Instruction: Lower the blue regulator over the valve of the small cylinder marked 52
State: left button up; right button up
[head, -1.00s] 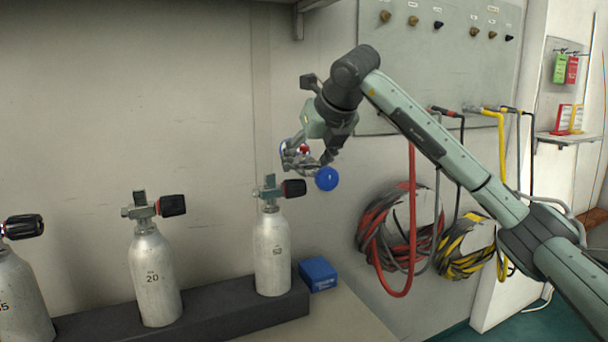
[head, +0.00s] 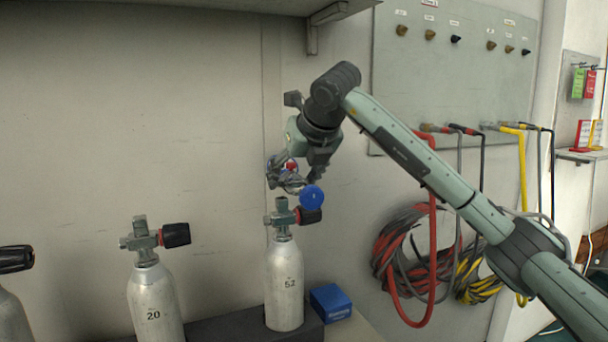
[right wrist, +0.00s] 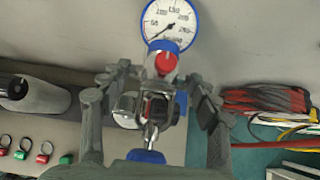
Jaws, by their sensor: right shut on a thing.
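The small cylinder marked 52 (head: 285,285) stands upright on a dark ledge, its valve (head: 282,217) on top with a black knob at the right. My right gripper (head: 291,179) is just above this valve, shut on the blue regulator. In the right wrist view the regulator's blue-rimmed gauge (right wrist: 170,22) and red knob (right wrist: 165,63) show beyond the fingers. The regulator's lower end appears above the valve; contact cannot be told. My left gripper is not in view.
The cylinder marked 20 (head: 153,300) stands to the left, with another at the left edge. A blue box (head: 330,303) sits right of cylinder 52. Coiled hoses (head: 415,250) hang below the wall panel (head: 465,85). A shelf (head: 200,6) overhangs above.

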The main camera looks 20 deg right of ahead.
jog(key=shift+a+r, duration=0.1)
jog(key=shift+a, duration=1.25)
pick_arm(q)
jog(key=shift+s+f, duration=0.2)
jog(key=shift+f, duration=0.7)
pick_arm(e)
jog(key=shift+a, duration=0.2)
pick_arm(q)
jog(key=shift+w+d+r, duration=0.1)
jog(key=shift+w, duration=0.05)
pick_arm(e)
jog(key=shift+a, duration=0.15)
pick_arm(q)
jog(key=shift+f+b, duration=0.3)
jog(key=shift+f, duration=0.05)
pick_arm(e)
jog(key=shift+f, duration=0.45)
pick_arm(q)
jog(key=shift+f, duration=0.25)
pick_arm(e)
jog(key=shift+f, duration=0.3)
pick_arm(q)
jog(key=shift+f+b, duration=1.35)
jog(key=shift+b, duration=0.2)
pick_arm(e)
jog(key=shift+f, duration=1.15)
